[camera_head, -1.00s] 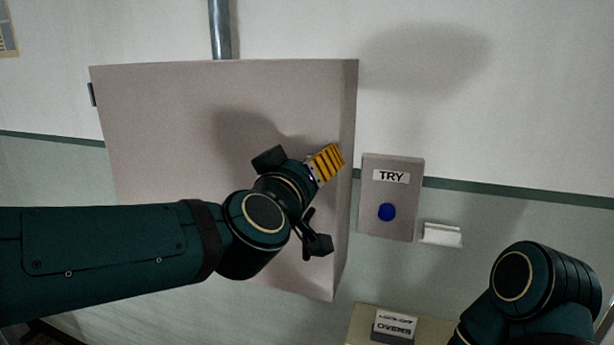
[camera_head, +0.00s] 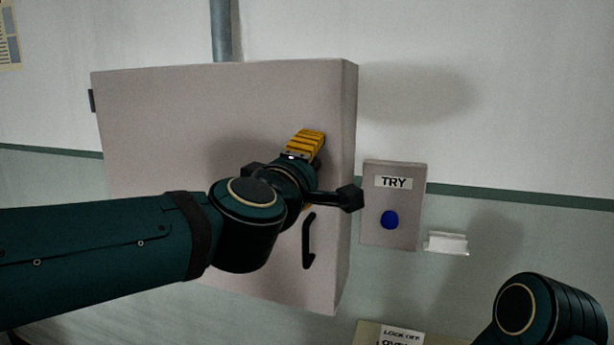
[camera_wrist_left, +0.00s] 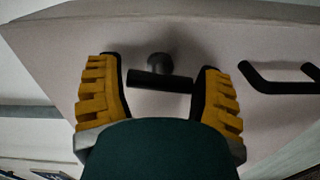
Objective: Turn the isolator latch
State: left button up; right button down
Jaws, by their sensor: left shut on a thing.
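The isolator latch (camera_wrist_left: 160,80) is a dark T-shaped handle on the face of a pale grey cabinet (camera_head: 160,110). In the left wrist view its crossbar lies between the two yellow ribbed fingers of my left gripper (camera_wrist_left: 160,84), with its ends at their inner faces. The gripper is shut on it. In the head view my left gripper (camera_head: 306,144) is at the right part of the cabinet front and hides the latch. My right gripper is out of view; only part of the right arm shows at lower right.
A black pull handle (camera_head: 308,242) is on the cabinet door below the gripper; it also shows in the wrist view (camera_wrist_left: 280,85). Right of the cabinet are a TRY box (camera_head: 408,235) with a blue button (camera_head: 389,219) and a small white holder (camera_head: 446,243). A lock-off sign (camera_head: 400,336) is below.

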pick_arm(q)
jog(key=shift+n+b, duration=0.3)
jog(key=shift+n, duration=0.5)
jog(key=o, duration=1.1)
jog(key=shift+o, duration=0.2)
jog(key=shift+s, duration=0.1)
jog(key=v, duration=1.1)
jog(key=shift+s, duration=0.35)
jog(key=shift+a, duration=0.1)
